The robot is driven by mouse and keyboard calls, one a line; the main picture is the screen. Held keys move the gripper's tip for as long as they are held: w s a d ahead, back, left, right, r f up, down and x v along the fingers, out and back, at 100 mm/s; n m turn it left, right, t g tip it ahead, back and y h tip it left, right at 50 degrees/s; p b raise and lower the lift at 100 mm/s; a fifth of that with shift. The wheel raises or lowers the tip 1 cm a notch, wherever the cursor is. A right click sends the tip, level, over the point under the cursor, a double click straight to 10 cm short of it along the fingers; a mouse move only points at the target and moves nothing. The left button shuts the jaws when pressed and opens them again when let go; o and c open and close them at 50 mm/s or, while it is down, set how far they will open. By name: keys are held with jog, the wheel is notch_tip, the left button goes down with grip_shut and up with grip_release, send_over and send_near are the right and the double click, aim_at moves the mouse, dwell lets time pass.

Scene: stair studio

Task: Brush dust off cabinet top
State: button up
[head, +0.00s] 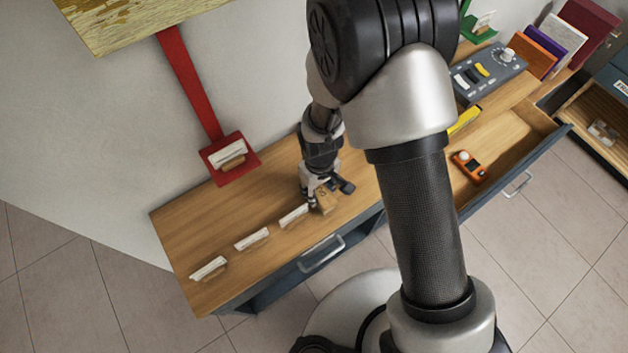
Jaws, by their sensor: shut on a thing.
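The cabinet top (185,232) is a long wooden surface over dark blue-grey drawer fronts. My gripper (322,198) is low over its front edge, near the middle, pointing down. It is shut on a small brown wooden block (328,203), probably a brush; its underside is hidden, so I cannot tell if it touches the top. Several white pieces with wooden bases stand in a row to the left: one right beside the gripper (293,216), one further left (250,239) and one near the left end (208,269). I cannot make out dust.
A drawer (515,150) at right is pulled out, with an orange device (468,166) there. A grey panel (488,73) and upright coloured folders (545,48) are at the back right. My arm hides the middle.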

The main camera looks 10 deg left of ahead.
jog(key=shift+w+d+r+p, duration=0.15)
jog(key=shift+r+p, duration=0.1)
jog(key=shift+r, duration=0.25)
jog(key=shift+d+r+p, duration=0.1)
jog(key=shift+r+p, duration=0.15)
jog(key=shift+r, duration=0.25)
jog(key=shift+a+r+p, duration=0.15)
jog(key=shift+r+p, duration=0.4)
jog(key=shift+r, duration=0.2)
jog(key=shift+r+p, duration=0.85)
jog(key=shift+r, duration=0.45)
